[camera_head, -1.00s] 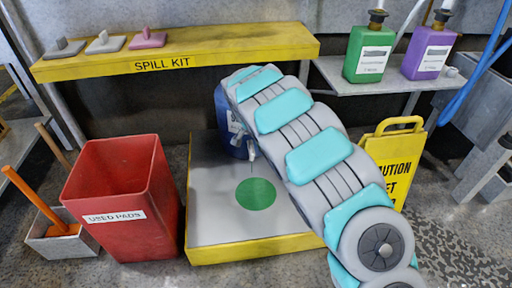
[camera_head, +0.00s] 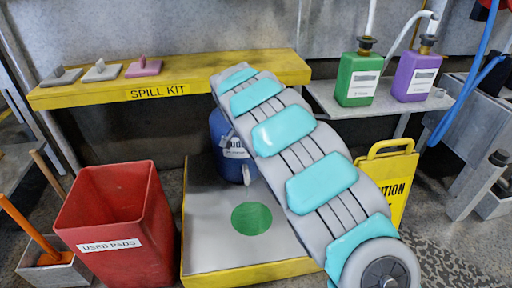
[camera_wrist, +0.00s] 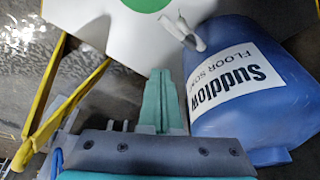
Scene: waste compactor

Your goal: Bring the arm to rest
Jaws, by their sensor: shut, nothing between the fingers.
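My arm (camera_head: 300,150) reaches up and away across the right part of the low platform in the head view, and its far end hides my gripper there. In the wrist view my gripper (camera_wrist: 160,98) shows with its teal fingers together and nothing between them. A blue jug (camera_head: 222,132) labelled Suddlow floor soap stands at the back of the platform, partly hidden by the arm. The jug (camera_wrist: 235,95) also shows in the wrist view, just right of the fingers, with a gap between.
The yellow-edged platform (camera_head: 205,225) bears a green disc (camera_head: 252,218). A red bin (camera_head: 125,225) stands left. A yellow caution sign (camera_head: 398,180) is close to the arm's right. Behind are a spill kit shelf (camera_head: 210,75) and a shelf (camera_head: 330,100) with green (camera_head: 358,80) and purple (camera_head: 415,75) bottles.

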